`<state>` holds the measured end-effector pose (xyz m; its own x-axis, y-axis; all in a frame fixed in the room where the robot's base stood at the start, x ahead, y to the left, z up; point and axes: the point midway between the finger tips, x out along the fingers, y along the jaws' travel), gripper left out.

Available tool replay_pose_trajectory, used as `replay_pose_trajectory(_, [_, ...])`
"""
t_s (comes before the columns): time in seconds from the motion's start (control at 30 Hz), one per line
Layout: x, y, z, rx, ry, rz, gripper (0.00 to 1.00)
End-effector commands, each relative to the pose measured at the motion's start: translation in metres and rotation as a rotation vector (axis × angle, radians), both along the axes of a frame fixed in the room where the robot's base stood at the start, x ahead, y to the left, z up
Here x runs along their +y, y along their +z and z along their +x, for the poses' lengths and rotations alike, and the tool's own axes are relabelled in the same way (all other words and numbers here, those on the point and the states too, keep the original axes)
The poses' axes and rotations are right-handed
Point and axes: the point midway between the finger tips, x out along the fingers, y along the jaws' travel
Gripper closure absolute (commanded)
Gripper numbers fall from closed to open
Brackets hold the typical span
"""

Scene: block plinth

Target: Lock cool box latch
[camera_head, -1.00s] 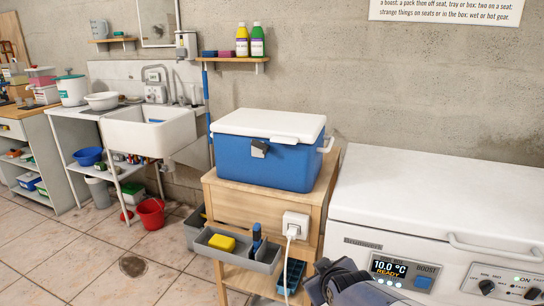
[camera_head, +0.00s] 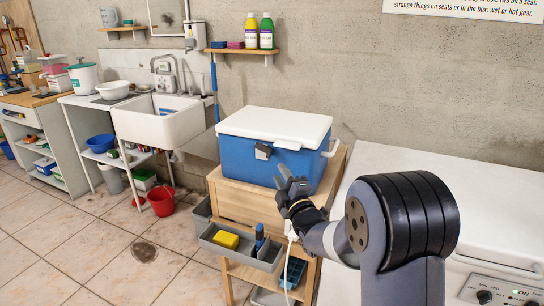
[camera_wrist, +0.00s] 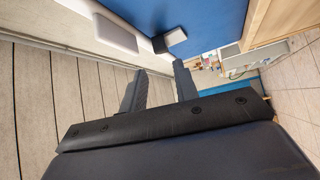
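The cool box (camera_head: 248,159) has a blue body and a white lid (camera_head: 270,125), which lies closed on it. Its grey latch (camera_head: 263,152) is on the front, just under the lid edge, and appears tilted outward. In the wrist view the latch (camera_wrist: 170,41) stands out from the blue body (camera_wrist: 205,20), beyond my fingertips. My gripper (camera_head: 290,184) is in front of the box, right of and below the latch, apart from it. In the wrist view its two fingers (camera_wrist: 161,82) are spread with nothing between them.
The box stands on a wooden stand (camera_head: 240,205) with a grey tray (camera_head: 238,248) holding a yellow sponge (camera_head: 226,240). A white chest freezer (camera_head: 385,160) is at the right, partly behind my arm. A sink (camera_head: 155,122) is at the left.

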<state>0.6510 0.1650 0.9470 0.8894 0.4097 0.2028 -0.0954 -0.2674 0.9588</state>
Motion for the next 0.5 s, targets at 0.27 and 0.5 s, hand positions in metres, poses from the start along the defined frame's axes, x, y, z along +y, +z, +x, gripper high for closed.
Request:
replay_pose_trajectory(0.27, [0.019,0.011,0.043,0.001,-0.001,0.002,0.71])
replay_pose_trajectory(0.5, [0.031,0.017,0.068,0.001,-0.001,0.002,0.71])
